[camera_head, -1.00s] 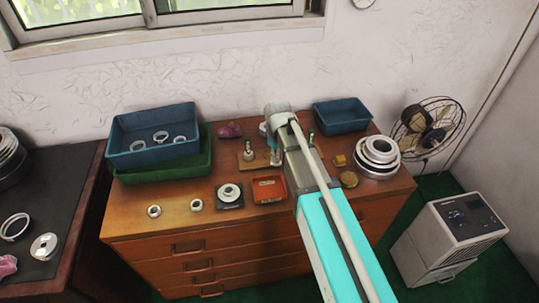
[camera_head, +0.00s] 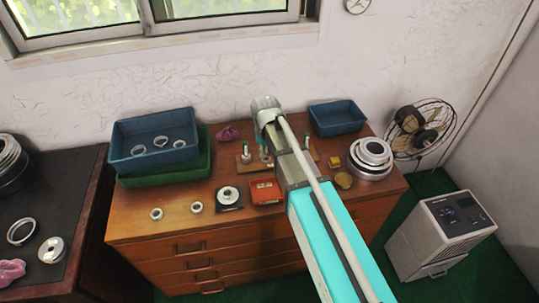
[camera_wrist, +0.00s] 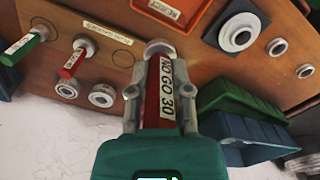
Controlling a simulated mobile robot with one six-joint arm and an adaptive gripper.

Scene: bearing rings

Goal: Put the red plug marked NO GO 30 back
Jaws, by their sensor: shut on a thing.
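My gripper (camera_wrist: 160,85) is shut on the red plug (camera_wrist: 152,100), whose white label reads NO GO 30. Its silver end (camera_wrist: 160,47) points away from the wrist camera, toward the cabinet top. A wooden stand (camera_wrist: 62,14) is beside it to the left, with a yellowish label and a drawn circle (camera_wrist: 123,58). A green-handled plug (camera_wrist: 25,45) and another red-handled plug (camera_wrist: 72,64) stand there. Metal rings (camera_wrist: 101,95) lie near them. In the head view my arm hides the gripper's hold and part of the stand (camera_head: 243,172).
A red REJECT tray (camera_head: 266,191) and a black plate with a ring (camera_head: 229,198) are in front of the stand. Stacked blue and green bins (camera_head: 118,165) stand left, a blue bin (camera_head: 337,118) back right, and stacked metal rings (camera_head: 370,158) right.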

